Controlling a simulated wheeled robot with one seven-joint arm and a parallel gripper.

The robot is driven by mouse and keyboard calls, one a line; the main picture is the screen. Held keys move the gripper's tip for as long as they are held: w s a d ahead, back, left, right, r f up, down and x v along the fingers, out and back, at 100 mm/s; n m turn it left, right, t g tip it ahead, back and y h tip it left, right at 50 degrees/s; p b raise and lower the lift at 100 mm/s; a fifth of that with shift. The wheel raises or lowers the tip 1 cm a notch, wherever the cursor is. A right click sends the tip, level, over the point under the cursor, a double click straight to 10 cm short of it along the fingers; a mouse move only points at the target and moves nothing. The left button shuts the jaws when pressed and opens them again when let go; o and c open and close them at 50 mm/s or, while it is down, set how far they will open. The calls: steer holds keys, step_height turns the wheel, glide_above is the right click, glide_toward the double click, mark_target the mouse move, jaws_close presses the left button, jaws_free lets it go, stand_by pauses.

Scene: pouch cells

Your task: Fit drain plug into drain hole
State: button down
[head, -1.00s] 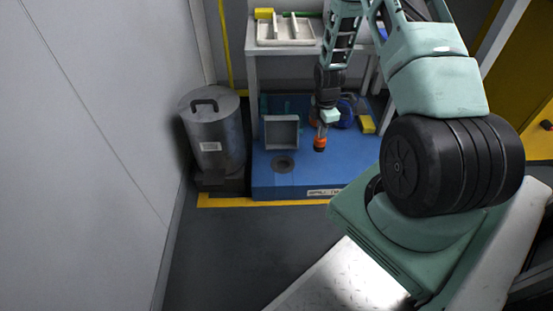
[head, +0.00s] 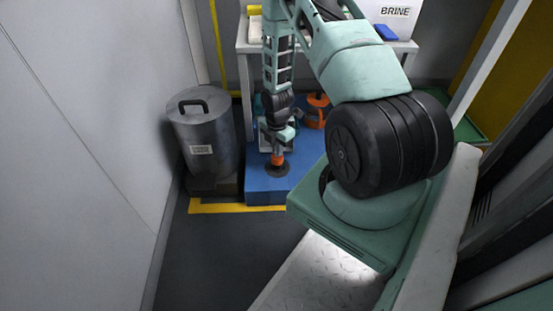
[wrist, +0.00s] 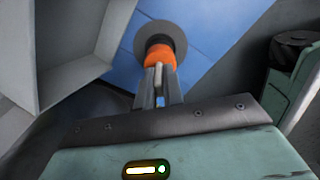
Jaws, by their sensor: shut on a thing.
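My gripper (head: 279,148) points down and is shut on the drain plug (head: 277,159), which has an orange upper part and a black lower end. The plug also shows between the fingertips in the wrist view (wrist: 160,56). The drain hole (head: 286,171) is a dark grey ring in the blue platform. In both views the plug lines up over the ring, its black end covering the middle. The wrist view shows the ring (wrist: 178,33) around the black end. I cannot tell whether the black end is above the hole or partly inside it.
The blue platform (head: 258,192) has a yellow floor stripe (head: 235,208) in front. A grey lidded bin (head: 203,128) stands left of it. A pale open box (wrist: 45,75) is close on the left in the wrist view. An orange object (head: 317,112) stands behind, right of my gripper.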

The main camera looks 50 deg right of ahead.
step_height(320, 180, down, 4)
steer(key=shift+r+b, duration=0.25)
steer(key=shift+b, duration=0.5)
steer(key=shift+f, duration=0.2)
steer(key=c, duration=1.5)
jaws_free()
step_height(320, 180, up, 12)
steer(key=p, duration=0.7)
steer(key=shift+r, duration=0.25)
